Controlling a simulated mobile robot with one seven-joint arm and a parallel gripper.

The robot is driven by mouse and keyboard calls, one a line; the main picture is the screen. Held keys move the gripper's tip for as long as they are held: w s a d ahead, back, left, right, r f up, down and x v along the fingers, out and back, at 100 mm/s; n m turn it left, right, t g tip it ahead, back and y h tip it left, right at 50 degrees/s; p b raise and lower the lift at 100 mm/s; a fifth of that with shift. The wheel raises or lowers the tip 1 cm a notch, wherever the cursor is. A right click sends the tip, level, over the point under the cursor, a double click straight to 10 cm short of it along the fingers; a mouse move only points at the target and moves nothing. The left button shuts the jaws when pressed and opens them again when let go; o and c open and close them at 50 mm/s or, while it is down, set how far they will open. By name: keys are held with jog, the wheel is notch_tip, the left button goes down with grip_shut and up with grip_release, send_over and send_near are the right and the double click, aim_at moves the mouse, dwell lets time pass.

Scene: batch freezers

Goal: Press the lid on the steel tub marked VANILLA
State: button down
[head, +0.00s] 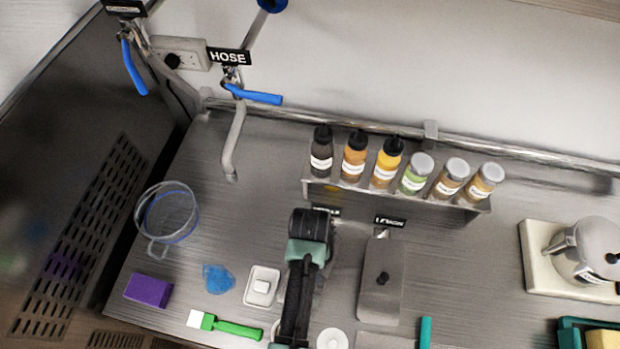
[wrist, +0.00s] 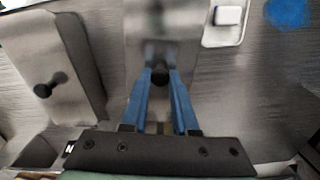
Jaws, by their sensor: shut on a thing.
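In the wrist view my gripper (wrist: 160,76) has its two blue fingers closed around the black knob (wrist: 160,78) of a steel lid (wrist: 187,38). The tub under this lid is largely hidden, and I cannot tell whether the lid is fully seated. In the head view my arm covers this lid, and the label (head: 326,212) behind it is partly hidden and unreadable. A second steel tub with a lid and black knob (head: 382,278) stands just to the right. Its label (head: 390,221) appears to read LEMON. This second lid also shows at left in the wrist view (wrist: 62,75).
Left of my arm lie a white dish (head: 262,286), a blue cloth (head: 218,279), a purple block (head: 148,290) and a green-handled scraper (head: 232,327). A clear jug (head: 167,215) stands behind them. A bottle rack (head: 400,195) lines the back. A kettle (head: 585,250) sits at right.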

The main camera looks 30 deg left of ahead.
dwell(0.4)
jog(key=c, duration=0.6)
grip_release()
jog(key=o, duration=0.5)
jog(key=shift+r+p, duration=2.05)
jog(key=shift+r, duration=1.45)
